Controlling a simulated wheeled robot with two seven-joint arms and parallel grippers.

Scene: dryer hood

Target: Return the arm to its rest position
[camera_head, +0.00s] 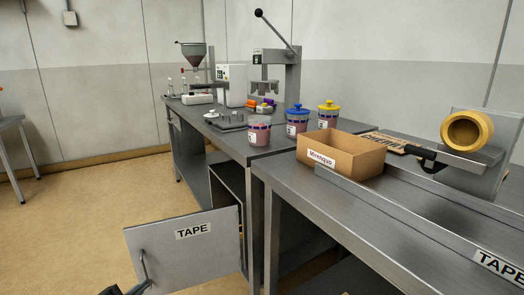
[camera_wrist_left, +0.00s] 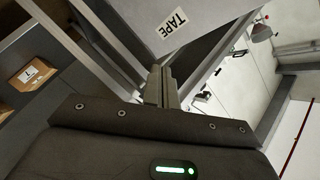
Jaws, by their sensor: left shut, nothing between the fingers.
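My left gripper (camera_head: 125,290) shows only as a dark piece at the bottom edge of the head view, beside the lower left part of an open cabinet door labelled TAPE (camera_head: 188,250). In the left wrist view its fingers (camera_wrist_left: 161,86) are shut together with nothing between them. The TAPE door (camera_wrist_left: 205,22) lies beyond the fingertips in that view. A handle (camera_head: 145,265) is on the door close to the gripper. I cannot tell whether the gripper touches it. My right gripper is not in view.
The door swings out from under the metal bench (camera_head: 235,140) into the aisle. On the near table stand a cardboard box (camera_head: 340,172) and a tape roll on a dispenser (camera_head: 467,131). Several lidded jars and a lever press (camera_head: 293,75) stand behind. The floor (camera_head: 80,210) at left is clear.

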